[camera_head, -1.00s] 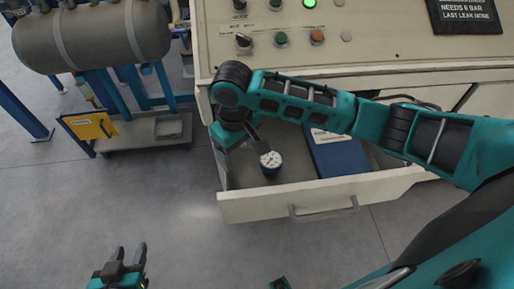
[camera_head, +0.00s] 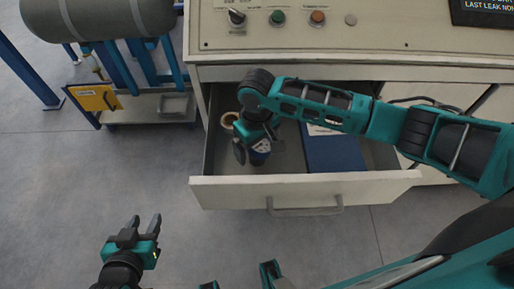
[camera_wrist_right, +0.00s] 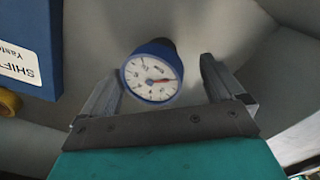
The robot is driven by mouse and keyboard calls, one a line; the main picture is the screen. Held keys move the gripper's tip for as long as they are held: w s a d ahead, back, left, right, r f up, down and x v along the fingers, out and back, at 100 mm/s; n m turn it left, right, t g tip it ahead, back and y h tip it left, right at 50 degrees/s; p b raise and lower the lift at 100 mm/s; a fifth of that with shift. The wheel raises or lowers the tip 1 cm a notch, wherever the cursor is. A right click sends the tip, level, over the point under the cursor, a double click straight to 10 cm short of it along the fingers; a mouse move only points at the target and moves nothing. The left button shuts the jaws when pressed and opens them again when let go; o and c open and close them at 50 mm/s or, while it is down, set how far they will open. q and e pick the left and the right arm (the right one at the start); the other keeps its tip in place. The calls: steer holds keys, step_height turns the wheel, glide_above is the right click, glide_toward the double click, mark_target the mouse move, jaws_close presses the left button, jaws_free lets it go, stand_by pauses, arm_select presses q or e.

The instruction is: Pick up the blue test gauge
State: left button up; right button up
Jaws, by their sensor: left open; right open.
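The blue test gauge (camera_head: 262,147) is in the open drawer (camera_head: 225,190), partly hidden by my right gripper in the head view. In the right wrist view the gauge (camera_wrist_right: 152,77) shows a round white dial with a red needle and a blue rim. My right gripper (camera_wrist_right: 158,76) is open, with one finger on each side of the gauge. My left gripper (camera_head: 145,220) is open and empty, over the floor left of the drawer.
A blue binder (camera_head: 335,153) with a white label lies in the drawer, right of the gauge. The control panel (camera_head: 290,40) stands above the drawer. A tank on a blue frame stands left, with floor in front.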

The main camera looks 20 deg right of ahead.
step_height(320, 180, down, 3)
steer(key=shift+w+r, duration=0.1)
steer(key=shift+r, duration=0.05)
steer(key=shift+c, duration=0.4)
steer(key=c, duration=1)
steer(key=shift+r, duration=0.1)
